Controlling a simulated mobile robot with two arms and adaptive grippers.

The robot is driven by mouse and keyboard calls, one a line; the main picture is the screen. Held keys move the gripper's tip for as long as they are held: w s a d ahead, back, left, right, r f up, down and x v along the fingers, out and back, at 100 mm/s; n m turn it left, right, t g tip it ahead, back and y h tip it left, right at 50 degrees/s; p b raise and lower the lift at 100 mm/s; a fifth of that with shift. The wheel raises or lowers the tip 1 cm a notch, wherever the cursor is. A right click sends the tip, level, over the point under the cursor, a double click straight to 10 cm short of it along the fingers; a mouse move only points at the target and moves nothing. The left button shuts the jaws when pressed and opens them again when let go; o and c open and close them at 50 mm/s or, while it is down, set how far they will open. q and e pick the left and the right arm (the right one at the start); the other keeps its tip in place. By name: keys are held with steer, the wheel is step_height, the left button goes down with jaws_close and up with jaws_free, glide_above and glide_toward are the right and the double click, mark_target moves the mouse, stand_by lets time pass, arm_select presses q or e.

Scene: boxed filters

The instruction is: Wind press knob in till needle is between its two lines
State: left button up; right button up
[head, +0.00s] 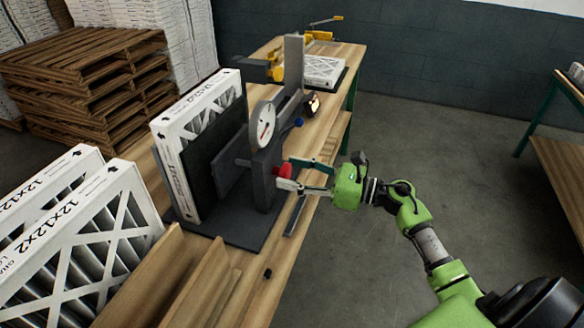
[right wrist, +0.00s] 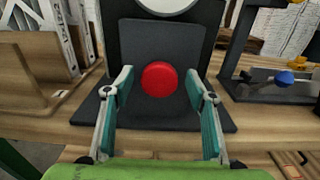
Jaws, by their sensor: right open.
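The red press knob (head: 285,170) sticks out of the right side of the dark press. In the right wrist view the red knob (right wrist: 159,79) shows round and face-on. The press's round white dial (head: 262,124) faces me in the head view; its needle shows, but is too small to read against the lines. A boxed filter (head: 172,165) stands upright in the press against a dark plate. My right gripper (head: 291,174) is at the knob, and in the right wrist view its open fingers (right wrist: 160,85) stand on both sides of the knob with gaps. My left gripper is out of view.
Filters (head: 70,220) stand in a wooden rack at the front left. A dark grey base (head: 235,228) lies under the press on the wooden bench (head: 262,292). A blue knob (head: 299,122) and a yellow tool (head: 277,68) are farther back. The floor right of the bench is clear.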

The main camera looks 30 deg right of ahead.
steer(key=shift+w+a, duration=0.2)
steer(key=shift+a, duration=0.05)
steer(key=c, duration=1.1)
steer(key=shift+o, duration=0.2)
steer(key=shift+m, duration=0.3)
steer(key=m, duration=0.4)
steer(key=shift+d, duration=0.1)
steer(key=m, duration=0.5)
steer(key=shift+w+d, duration=0.1)
